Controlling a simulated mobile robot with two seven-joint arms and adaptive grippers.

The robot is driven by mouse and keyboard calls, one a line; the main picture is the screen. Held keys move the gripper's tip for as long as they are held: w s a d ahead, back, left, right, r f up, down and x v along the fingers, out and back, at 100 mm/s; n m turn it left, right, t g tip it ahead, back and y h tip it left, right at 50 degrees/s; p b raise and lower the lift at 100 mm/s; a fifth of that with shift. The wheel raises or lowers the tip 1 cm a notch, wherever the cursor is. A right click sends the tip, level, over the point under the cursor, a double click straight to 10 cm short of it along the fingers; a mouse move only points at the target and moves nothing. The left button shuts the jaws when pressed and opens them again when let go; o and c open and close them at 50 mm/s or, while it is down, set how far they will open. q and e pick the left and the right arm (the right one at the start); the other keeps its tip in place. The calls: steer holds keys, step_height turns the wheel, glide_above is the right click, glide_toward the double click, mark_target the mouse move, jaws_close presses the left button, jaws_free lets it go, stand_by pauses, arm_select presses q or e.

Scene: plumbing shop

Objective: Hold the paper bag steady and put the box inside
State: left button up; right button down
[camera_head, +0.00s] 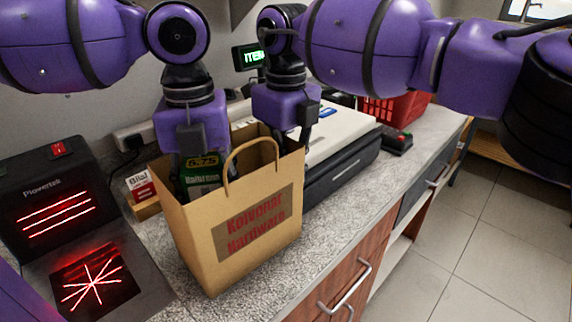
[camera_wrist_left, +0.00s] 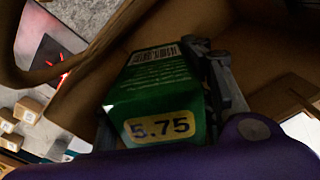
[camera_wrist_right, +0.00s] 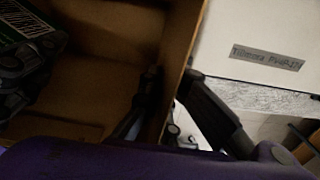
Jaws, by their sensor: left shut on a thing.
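The brown paper bag (camera_head: 203,247) stands upright on the counter, its top open and a handle loop up. My left gripper (camera_wrist_left: 155,92) is shut on a green box with a yellow 5.75 label (camera_wrist_left: 160,128). The box is upright inside the bag's mouth; its upper part shows in the head view (camera_head: 203,172) and its lower end is hidden. My right gripper (camera_wrist_right: 170,75) is at the bag's right wall, one finger inside and one outside. Whether its fingers press on the wall is unclear. The box's edge also shows in the right wrist view (camera_wrist_right: 30,35).
A black scanner with red light lines (camera_head: 52,205) stands left of the bag. A white and black machine (camera_head: 340,140) is close on the right, with a red basket (camera_head: 395,107) behind it. Small boxes (camera_head: 140,187) sit behind the bag. The counter's front strip is clear.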

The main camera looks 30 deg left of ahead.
arm_select(q)
steer(key=shift+f, duration=0.4)
steer(key=o, duration=1.4)
step_height(320, 180, up, 12)
steer(key=shift+f, duration=0.1)
arm_select(e)
steer(key=c, duration=1.9)
jaws_free()
steer(key=shift+o, duration=0.2)
steer(key=shift+r, duration=0.1)
step_height(320, 180, up, 12)
steer(key=shift+f, duration=0.1)
